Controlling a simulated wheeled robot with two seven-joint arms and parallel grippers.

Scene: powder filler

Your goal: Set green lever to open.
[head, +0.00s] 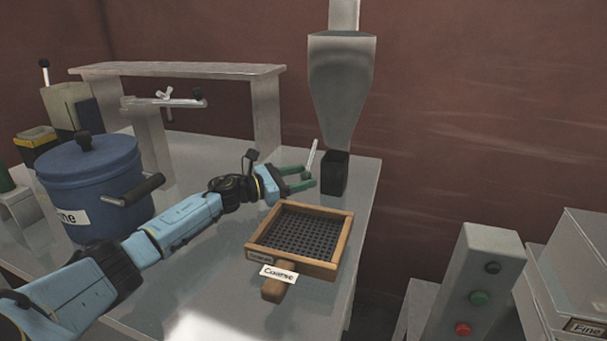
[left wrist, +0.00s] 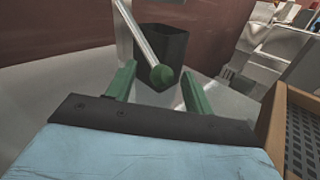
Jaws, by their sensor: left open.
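The green lever is a thin pale rod with a round green knob. In the left wrist view the knob (left wrist: 161,75) is at the lower end of the rod, between my open green fingers and slightly beyond their tips. In the head view the lever rod (head: 312,155) slants beside the dark outlet of the grey hopper (head: 341,85), close to my left gripper (head: 304,178). The fingers are apart and not closed on the knob. The dark square outlet (left wrist: 163,50) stands just behind the knob. My right gripper is not in view.
A wooden sieve (head: 345,238) labelled "Coarse" lies on the bench just in front of my left gripper. A blue lidded pot (head: 100,180) stands at left. A metal rack (head: 268,115) stands behind my arm. A button box (head: 478,265) is at right.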

